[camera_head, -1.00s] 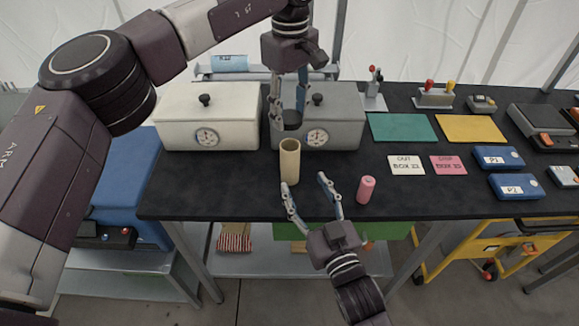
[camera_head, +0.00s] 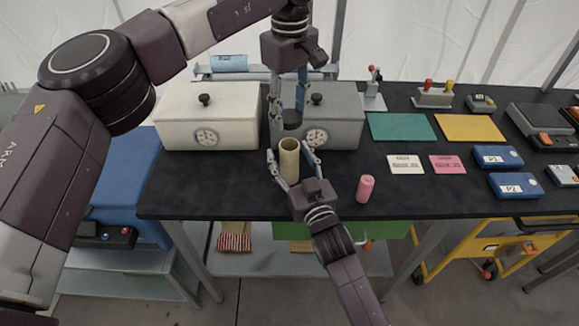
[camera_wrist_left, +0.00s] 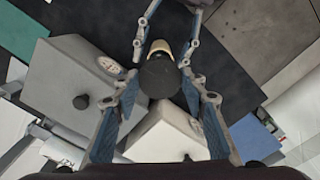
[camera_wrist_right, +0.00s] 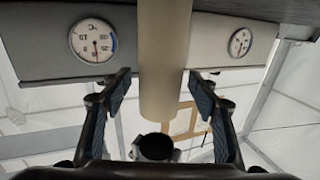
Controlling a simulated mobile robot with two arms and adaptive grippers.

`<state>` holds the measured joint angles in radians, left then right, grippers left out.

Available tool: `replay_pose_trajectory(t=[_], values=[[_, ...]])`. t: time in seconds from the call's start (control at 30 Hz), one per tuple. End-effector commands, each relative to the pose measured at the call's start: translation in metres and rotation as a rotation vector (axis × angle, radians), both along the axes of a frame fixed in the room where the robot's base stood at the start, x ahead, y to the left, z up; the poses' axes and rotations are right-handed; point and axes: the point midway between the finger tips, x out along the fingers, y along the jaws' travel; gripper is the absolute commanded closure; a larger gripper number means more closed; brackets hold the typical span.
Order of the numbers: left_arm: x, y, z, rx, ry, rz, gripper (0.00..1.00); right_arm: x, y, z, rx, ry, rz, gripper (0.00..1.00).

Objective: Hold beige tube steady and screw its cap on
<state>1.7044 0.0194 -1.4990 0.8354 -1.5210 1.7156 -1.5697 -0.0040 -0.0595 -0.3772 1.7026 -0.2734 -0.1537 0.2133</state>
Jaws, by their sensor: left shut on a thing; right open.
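The beige tube (camera_head: 289,165) stands upright on the black table, its open top up. It shows between the jaws in the right wrist view (camera_wrist_right: 161,60). The dark cap (camera_head: 291,119) is held above the tube's mouth, apart from it; it shows in the left wrist view (camera_wrist_left: 160,78) in front of the tube (camera_wrist_left: 159,46). My left gripper (camera_head: 287,112) is shut on the cap and comes down from above. My right gripper (camera_head: 292,152) is open, low at the front, one finger on each side of the tube; contact with it cannot be made out.
A white box (camera_head: 175,128) and a grey box (camera_head: 345,130) with dials stand close behind. Teal (camera_head: 402,127) and yellow (camera_head: 470,128) mats, cards and blue cases lie further right.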

Motion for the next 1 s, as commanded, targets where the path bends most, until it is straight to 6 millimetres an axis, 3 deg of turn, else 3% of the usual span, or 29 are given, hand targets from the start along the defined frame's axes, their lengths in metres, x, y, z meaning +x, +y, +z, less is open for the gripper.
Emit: replay_pose_trajectory(t=[0.07,0.53,0.77,1.0], values=[[0.000,0.000,0.000,0.000,0.000,0.000,0.72,0.000,0.000,0.000,0.000,0.000,0.000,0.47],[0.000,0.000,0.000,0.000,0.000,0.000,0.72,0.000,0.000,0.000,0.000,0.000,0.000,0.99],[0.000,0.000,-0.003,0.001,0.001,0.000,0.72,0.000,0.000,0.000,0.000,0.000,0.000,1.00],[-0.001,0.000,-0.035,0.001,0.002,0.000,0.72,0.000,0.000,0.000,0.000,-0.001,0.000,1.00]])
